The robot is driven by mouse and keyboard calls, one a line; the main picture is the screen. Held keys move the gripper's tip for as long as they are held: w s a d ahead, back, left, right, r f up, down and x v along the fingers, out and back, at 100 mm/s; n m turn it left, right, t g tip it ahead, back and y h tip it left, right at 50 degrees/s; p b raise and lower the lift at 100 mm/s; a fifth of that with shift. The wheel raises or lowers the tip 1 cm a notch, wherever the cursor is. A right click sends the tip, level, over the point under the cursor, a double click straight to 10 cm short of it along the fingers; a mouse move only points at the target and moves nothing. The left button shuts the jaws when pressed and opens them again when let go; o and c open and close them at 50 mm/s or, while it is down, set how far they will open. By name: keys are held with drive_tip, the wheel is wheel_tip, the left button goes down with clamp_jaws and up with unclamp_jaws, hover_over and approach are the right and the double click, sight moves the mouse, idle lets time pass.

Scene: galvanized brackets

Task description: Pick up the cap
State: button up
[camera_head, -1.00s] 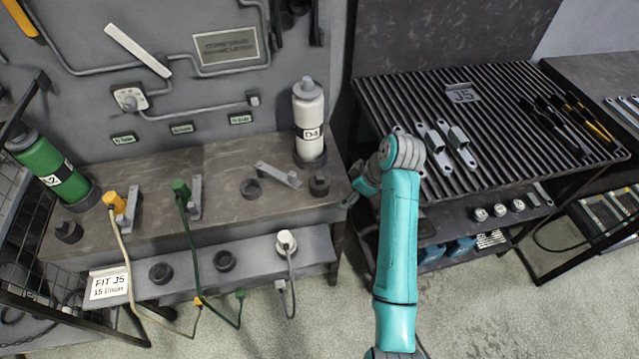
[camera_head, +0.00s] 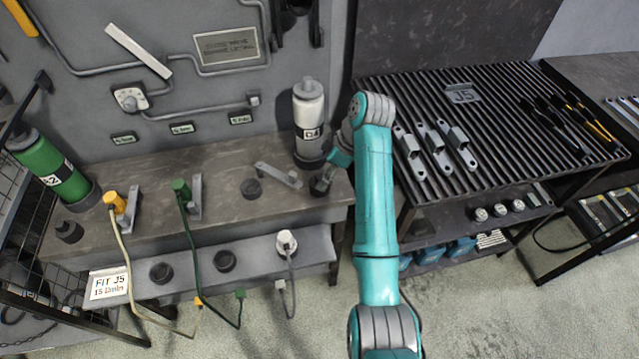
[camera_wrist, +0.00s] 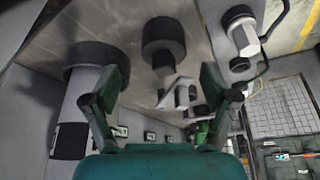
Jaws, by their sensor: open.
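Several black caps lie about, so which one the task means is not certain. One black cap (camera_head: 318,188) lies at the right end of the grey bench, in front of the white D4 cylinder. My gripper (camera_head: 330,174) is just above and beside it, partly covering it. In the wrist view the black cap (camera_wrist: 163,36) is ahead of the open, empty jaws of my gripper (camera_wrist: 160,90), apart from both fingers.
The white cylinder (camera_head: 309,118) stands close beside my gripper; its dark collar (camera_wrist: 95,62) is near the left finger. A loose bracket (camera_head: 278,174) lies left of the cap. A slatted table (camera_head: 490,130) with brackets is at right.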

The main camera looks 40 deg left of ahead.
drive_tip(key=x, duration=0.5)
drive_tip(key=shift+s+d, duration=0.15)
drive_tip(key=shift+d, duration=0.05)
drive_tip(key=shift+c, duration=0.2)
drive_tip(key=c, duration=1.2)
